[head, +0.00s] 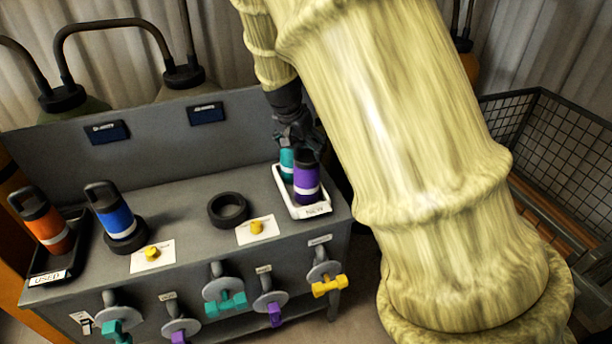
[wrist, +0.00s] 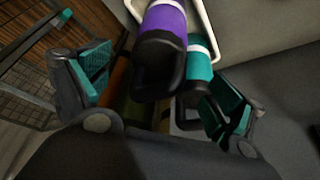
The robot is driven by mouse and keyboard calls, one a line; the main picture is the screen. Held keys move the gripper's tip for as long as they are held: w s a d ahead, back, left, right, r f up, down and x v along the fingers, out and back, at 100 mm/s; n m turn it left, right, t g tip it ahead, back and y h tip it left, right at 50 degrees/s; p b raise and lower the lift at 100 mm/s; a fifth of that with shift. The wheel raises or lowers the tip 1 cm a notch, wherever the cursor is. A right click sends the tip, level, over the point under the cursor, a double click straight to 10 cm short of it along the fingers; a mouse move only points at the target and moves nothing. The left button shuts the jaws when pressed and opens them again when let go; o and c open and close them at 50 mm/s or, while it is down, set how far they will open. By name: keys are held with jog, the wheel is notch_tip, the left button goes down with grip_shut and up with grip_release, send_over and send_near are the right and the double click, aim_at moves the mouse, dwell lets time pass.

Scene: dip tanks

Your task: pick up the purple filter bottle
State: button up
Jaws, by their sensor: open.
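The purple filter bottle (head: 306,182) has a black cap and a white band and stands upright in a white tray (head: 318,211) labelled NEW, at the right end of the grey bench. A teal bottle (head: 286,163) stands right behind it in the same tray. In the wrist view the purple bottle (wrist: 163,28) and the teal bottle (wrist: 199,68) lie ahead between my open fingers. My gripper (wrist: 158,88) is open and empty, with teal finger pads. In the head view my gripper (head: 297,138) hangs just above and behind the two bottles, partly hidden by them.
A blue bottle (head: 115,218) stands in a black ring, and an orange bottle (head: 46,226) stands in a black tray labelled USED. An empty black ring (head: 228,209) sits mid-bench. Valves with coloured handles line the front. A wire mesh cage (head: 560,140) is at the right.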

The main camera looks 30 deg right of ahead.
aim_at(307, 155)
jog(key=shift+p+x, duration=0.9)
jog(key=shift+x, duration=1.9)
jog(key=shift+d, duration=0.2)
jog(key=shift+s+r, duration=0.1)
jog(key=c, duration=2)
jog(key=shift+r, duration=0.15)
